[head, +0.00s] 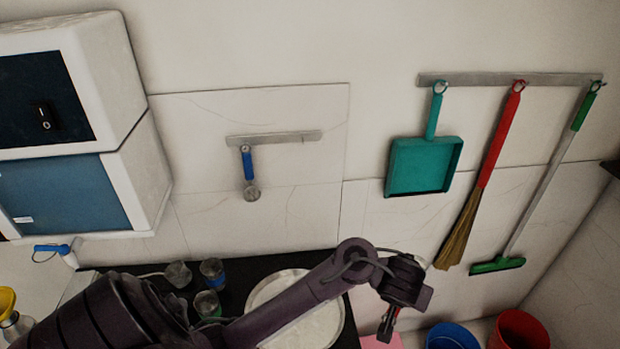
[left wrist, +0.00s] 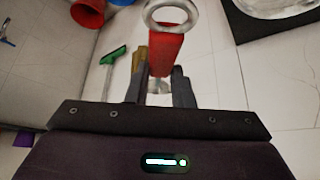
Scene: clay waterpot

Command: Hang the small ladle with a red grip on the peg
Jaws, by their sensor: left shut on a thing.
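The small ladle's red grip (left wrist: 166,48) is between the fingers of my left gripper (left wrist: 161,70), which is shut on it. Its metal hanging ring sticks out beyond the fingertips, at the top of the left wrist view. The ladle's bowl is mostly hidden behind the fingers. In the head view my left gripper (head: 388,322) is low, right of centre, with a bit of red showing at it. The metal peg rail (head: 285,138) is on the wall, up and left of the gripper. A blue-gripped ladle (head: 248,165) hangs at its left end. My right gripper is out of view.
A teal dustpan (head: 425,167), a red-handled broom (head: 500,135) and a green squeegee (head: 545,185) hang on the right wall. A dark counter holds a pale round plate (head: 325,325) and cups (head: 212,270). Blue (head: 452,337) and red (head: 520,330) buckets stand below.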

